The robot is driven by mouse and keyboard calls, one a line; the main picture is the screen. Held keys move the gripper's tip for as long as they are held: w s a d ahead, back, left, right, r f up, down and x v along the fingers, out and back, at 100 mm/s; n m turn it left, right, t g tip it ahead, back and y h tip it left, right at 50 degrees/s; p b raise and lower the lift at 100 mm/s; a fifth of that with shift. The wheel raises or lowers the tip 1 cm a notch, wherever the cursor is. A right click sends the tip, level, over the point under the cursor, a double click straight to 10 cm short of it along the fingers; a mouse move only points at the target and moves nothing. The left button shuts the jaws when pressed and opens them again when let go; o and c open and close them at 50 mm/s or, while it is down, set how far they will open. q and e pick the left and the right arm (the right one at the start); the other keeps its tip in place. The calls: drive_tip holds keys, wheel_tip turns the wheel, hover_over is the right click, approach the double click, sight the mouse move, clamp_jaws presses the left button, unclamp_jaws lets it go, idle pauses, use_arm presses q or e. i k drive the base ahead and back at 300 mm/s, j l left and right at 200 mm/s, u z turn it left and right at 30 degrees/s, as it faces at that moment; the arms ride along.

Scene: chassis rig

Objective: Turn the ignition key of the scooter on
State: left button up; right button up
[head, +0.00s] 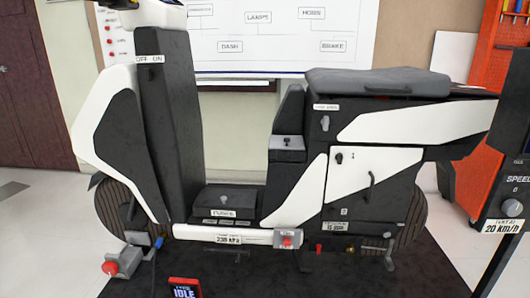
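A black and white scooter (305,170) stands side-on across the head view, front end to the left. A white "OFF ON" label (149,59) sits high on its dark front column (172,130). A small dark part (151,74) shows just below the label; I cannot tell whether it is the ignition key or which way it points. Neither of my grippers is in view.
A red-buttoned box (124,262) stands at the front wheel. A small display reading "IDLE" (185,288) is at the bottom. A "SPEED" panel (511,205) and an orange tool rack (497,110) stand at the right. A whiteboard (260,40) hangs behind.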

sight(150, 75)
drive_tip(key=i+j, duration=0.1)
drive_tip(key=j, duration=0.25)
drive_tip(key=i+j, duration=0.15)
drive_tip(key=j, duration=0.25)
drive_tip(key=i+j, duration=0.1)
drive_tip(key=j, duration=0.25)
drive_tip(key=i+j, duration=0.15)
drive_tip(key=j, duration=0.2)
